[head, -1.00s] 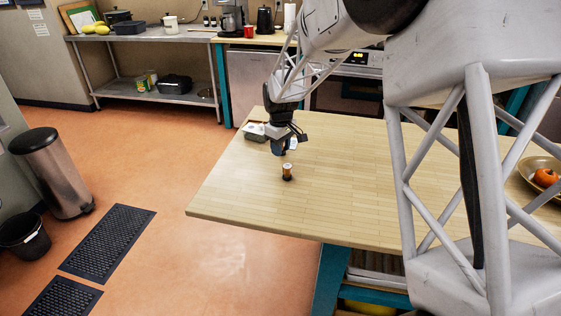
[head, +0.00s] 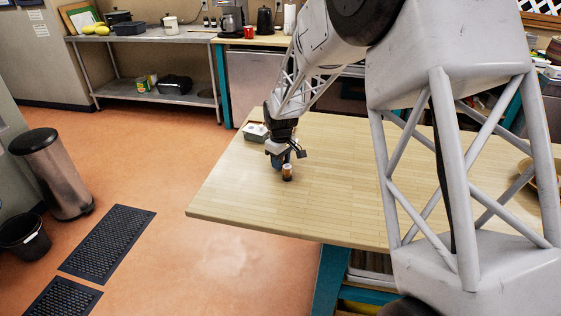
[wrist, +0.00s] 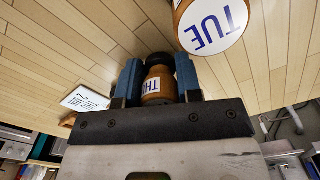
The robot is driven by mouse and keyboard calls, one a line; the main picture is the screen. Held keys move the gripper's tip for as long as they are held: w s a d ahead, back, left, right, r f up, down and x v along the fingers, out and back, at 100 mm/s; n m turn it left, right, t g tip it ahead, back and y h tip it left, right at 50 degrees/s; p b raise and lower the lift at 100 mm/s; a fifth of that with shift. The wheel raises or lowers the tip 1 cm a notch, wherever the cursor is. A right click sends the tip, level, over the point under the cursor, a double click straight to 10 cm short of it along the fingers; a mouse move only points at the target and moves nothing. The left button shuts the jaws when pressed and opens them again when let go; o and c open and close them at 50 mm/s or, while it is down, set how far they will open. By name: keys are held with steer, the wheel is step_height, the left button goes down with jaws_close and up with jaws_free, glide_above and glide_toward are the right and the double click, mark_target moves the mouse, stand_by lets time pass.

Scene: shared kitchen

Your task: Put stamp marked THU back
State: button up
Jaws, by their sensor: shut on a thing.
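My gripper (head: 281,164) is low over the wooden table, its blue fingers shut on a small brown stamp with a black end. In the wrist view, this held stamp (wrist: 157,86) sits between the fingertips (wrist: 158,80); its partly covered label reads "TH", matching THU. A second stamp, marked TUE (wrist: 213,25), is close beside it at the upper right of the wrist view. In the head view, one brown stamp (head: 287,173) stands upright on the table just in front of my gripper, apparently the TUE one. The held stamp is hidden or indistinct there.
A white printed card (wrist: 86,99) lies on the table (head: 240,190) in the wrist view. A small grey container (head: 256,131) is near the table's far left corner. The table's front left is clear. A bowl (head: 530,172) at the right is mostly hidden by my arm.

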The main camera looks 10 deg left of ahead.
steer(key=shift+f, duration=0.15)
steer(key=o, duration=0.9)
steer(key=shift+o, duration=0.2)
step_height(320, 180, up, 12)
steer(key=shift+r, duration=0.15)
stand_by(0.3)
stand_by(0.8)
